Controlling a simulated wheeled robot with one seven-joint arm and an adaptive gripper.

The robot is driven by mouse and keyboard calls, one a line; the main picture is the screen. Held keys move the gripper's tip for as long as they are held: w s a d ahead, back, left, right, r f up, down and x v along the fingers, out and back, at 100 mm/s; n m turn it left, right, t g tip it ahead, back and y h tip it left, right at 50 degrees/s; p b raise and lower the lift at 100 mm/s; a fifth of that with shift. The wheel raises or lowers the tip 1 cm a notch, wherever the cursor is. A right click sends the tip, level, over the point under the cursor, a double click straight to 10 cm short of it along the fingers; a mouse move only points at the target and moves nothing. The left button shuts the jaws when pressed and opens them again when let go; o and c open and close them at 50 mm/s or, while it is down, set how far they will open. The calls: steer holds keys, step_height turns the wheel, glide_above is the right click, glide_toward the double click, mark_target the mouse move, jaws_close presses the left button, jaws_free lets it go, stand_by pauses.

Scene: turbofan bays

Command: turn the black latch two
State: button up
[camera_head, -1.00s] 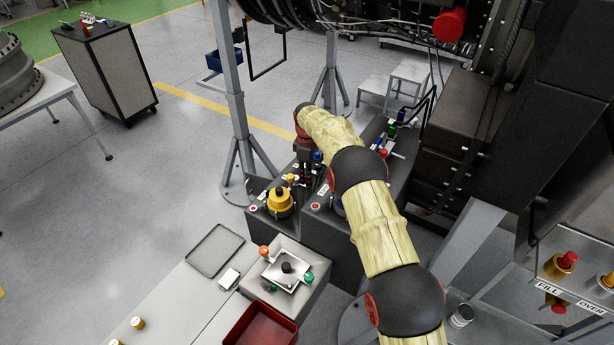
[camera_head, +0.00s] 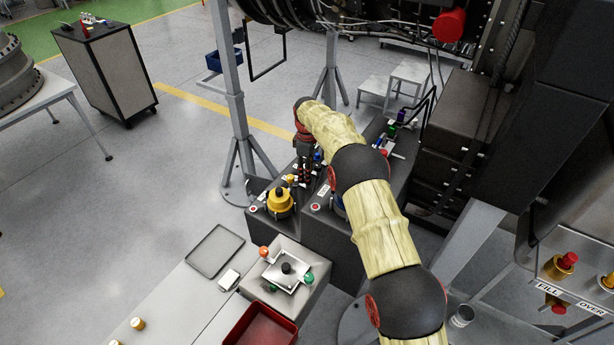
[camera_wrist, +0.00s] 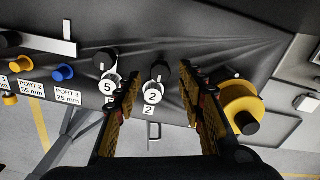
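In the wrist view, the black latch two (camera_wrist: 160,70) is a round black knob with a white mark, above a round white disc (camera_wrist: 153,97) numbered 2. My gripper (camera_wrist: 163,78) is open, with one finger on each side of the latch and disc. A gap shows on both sides, and whether the tips reach the knob's depth I cannot tell. In the head view my gripper (camera_head: 306,172) is over the dark console, and the latch is too small to make out there.
A similar black knob (camera_wrist: 106,59) with a disc numbered 5 is just left of the left finger. A yellow round fitting (camera_wrist: 240,103) with a black centre is close to the right finger.

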step_height(320, 180, up, 10)
stand_by(0.3)
stand_by(0.3)
